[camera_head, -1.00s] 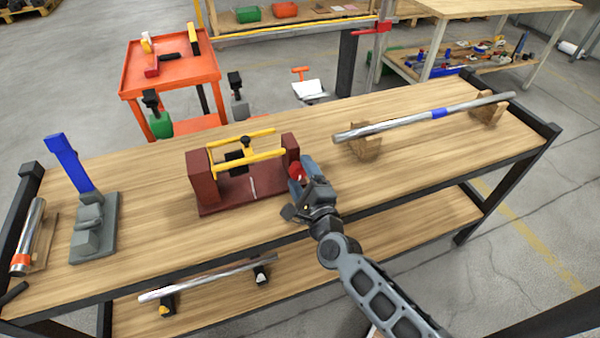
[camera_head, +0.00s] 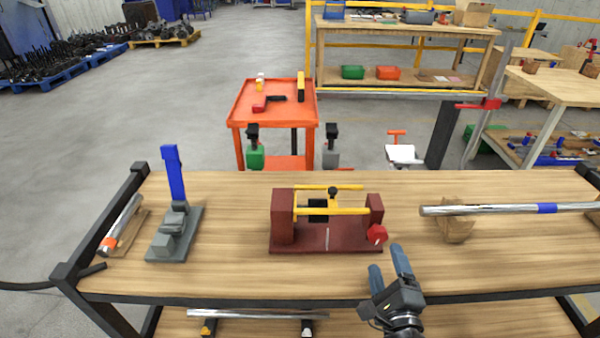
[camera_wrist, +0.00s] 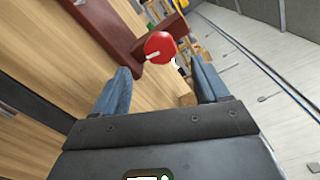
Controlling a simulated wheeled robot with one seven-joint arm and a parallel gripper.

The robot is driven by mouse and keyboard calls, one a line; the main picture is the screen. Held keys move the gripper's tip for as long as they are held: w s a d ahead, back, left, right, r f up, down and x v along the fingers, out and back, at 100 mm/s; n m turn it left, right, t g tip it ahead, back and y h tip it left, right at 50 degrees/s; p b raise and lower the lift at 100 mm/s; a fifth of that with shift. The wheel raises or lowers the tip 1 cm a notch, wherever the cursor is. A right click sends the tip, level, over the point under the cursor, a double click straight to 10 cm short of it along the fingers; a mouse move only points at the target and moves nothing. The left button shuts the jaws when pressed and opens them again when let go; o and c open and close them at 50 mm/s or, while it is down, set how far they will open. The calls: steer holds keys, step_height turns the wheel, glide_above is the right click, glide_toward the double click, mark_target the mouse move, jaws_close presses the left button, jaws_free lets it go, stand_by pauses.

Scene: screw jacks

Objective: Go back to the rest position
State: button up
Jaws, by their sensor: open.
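My gripper (camera_head: 389,260) is open and empty in front of the dark red screw jack fixture (camera_head: 330,238) on the wooden workbench. The fixture has yellow bars, a black knob on top and a red knob (camera_head: 377,234) at its right end. In the head view the fingers stand apart from the red knob, below and to the right of it. In the wrist view the red knob (camera_wrist: 159,47) shows beyond the two blue fingers (camera_wrist: 160,88), with nothing between the fingertips.
A long metal rod (camera_head: 490,209) rests on wooden blocks at the right. An orange cart (camera_head: 274,115) stands behind the workbench (camera_head: 230,272). The bench front between is clear.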

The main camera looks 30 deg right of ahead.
steer(key=shift+s+a, duration=0.1)
steer(key=s+a+r+n+y, duration=0.3)
steer(key=s+n, duration=0.4)
steer(key=n, duration=0.3)
steer(key=s+a+r+n+y, duration=0.3)
steer(key=s+a+r+n, duration=0.3)
steer(key=s+a+n, duration=0.1)
steer(key=s+a+r+n+y, duration=0.4)
steer(key=s+n, duration=0.5)
steer(key=n, duration=0.3)
steer(key=shift+s+a+r+n, duration=0.25)
steer(key=shift+a+r, duration=0.25)
steer(key=shift+a, duration=0.55)
